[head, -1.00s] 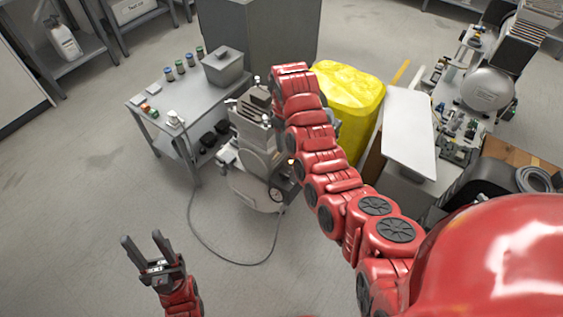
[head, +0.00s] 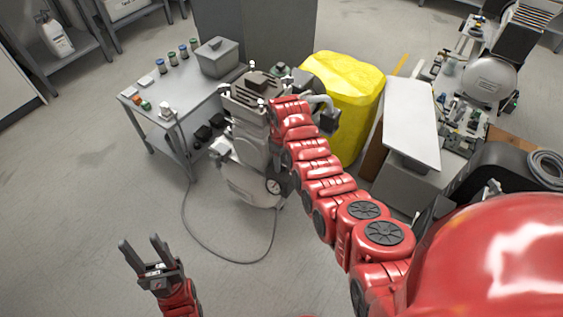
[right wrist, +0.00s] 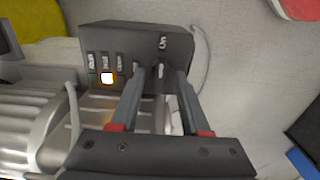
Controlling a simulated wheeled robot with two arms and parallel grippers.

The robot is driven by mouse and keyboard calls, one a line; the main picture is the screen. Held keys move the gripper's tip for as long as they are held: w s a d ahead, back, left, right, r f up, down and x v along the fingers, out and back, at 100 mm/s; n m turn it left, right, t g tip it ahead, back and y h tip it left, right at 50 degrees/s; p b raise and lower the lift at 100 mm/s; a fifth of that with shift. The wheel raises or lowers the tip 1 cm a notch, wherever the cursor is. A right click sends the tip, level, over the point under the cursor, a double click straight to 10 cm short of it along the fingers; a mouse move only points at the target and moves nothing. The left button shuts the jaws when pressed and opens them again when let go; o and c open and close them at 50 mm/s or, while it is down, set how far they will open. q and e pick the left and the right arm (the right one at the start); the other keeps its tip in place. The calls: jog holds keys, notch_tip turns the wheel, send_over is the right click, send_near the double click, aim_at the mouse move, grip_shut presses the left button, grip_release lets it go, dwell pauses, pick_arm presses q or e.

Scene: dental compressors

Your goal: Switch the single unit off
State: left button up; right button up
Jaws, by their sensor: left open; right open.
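The single unit is a grey compressor (head: 250,150) on the floor, beside the small table, with a round gauge low on its front. The right wrist view shows its dark control box (right wrist: 135,50) above ribbed metal. The box has a row of small labelled switches (right wrist: 105,62), a glowing orange-white light (right wrist: 107,78) and a separate marked control (right wrist: 163,45) to the right. My right gripper (right wrist: 161,74) is open, its fingertips on either side of the area just below that control; I cannot tell whether they touch. My left gripper (head: 142,246) is open and empty over bare floor.
A grey table (head: 178,95) with jars and a grey bin (head: 218,60) stands left of the unit. A yellow container (head: 345,85) is close behind my right arm. A cable (head: 215,255) curves over the floor. Another compressor (head: 490,75) stands far right.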

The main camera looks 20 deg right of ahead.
grip_shut()
dwell(0.3)
